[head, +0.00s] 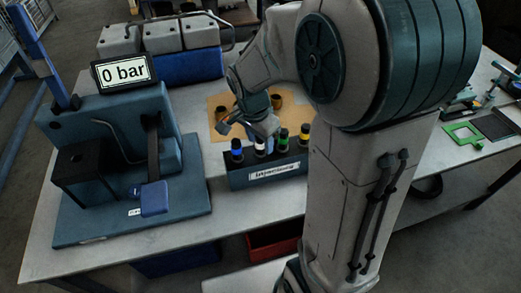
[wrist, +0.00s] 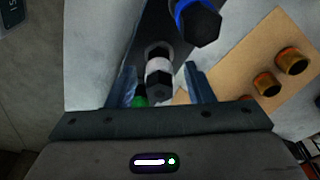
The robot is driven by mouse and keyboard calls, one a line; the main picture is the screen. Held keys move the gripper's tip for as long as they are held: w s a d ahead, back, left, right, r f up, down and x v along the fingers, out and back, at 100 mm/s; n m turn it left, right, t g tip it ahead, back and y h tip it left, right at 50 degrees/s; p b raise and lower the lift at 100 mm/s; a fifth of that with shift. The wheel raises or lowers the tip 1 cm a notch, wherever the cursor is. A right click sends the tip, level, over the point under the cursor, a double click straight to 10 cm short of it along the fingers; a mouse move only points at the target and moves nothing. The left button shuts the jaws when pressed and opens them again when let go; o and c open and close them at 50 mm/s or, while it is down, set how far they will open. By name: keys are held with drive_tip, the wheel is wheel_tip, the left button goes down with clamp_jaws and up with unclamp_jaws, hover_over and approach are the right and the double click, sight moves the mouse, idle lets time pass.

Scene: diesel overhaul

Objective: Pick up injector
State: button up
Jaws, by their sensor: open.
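A dark rack (head: 240,178) with a label on its front holds upright injectors in a row. They have a blue band (head: 236,153), a white band (head: 259,149), a green band (head: 283,141) and a yellow band (head: 305,134). My gripper (head: 250,130) is open just above the rack, near the blue and white injectors. In the wrist view, the white-banded injector (wrist: 159,73) shows between the open fingers, with no visible grip on it. The blue-banded injector (wrist: 197,22) is above it to the right. The green one (wrist: 139,101) is mostly hidden by my gripper.
A brown mat (head: 217,104) with copper-coloured cylinders (wrist: 292,61) lies behind the rack. A test stand (head: 110,160) with a "0 bar" display (head: 123,71) is on the left. A green frame (head: 463,134) lies at the right. The bench (head: 240,212) is bare before the rack.

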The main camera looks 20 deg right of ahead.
drive_tip(key=shift+f, duration=0.35)
clamp_jaws()
drive_tip(key=shift+r, duration=0.15)
wheel_tip(320, 180, up, 18)
drive_tip(key=shift+b, duration=0.45)
drive_tip(key=c, duration=0.7)
unclamp_jaws()
clamp_jaws()
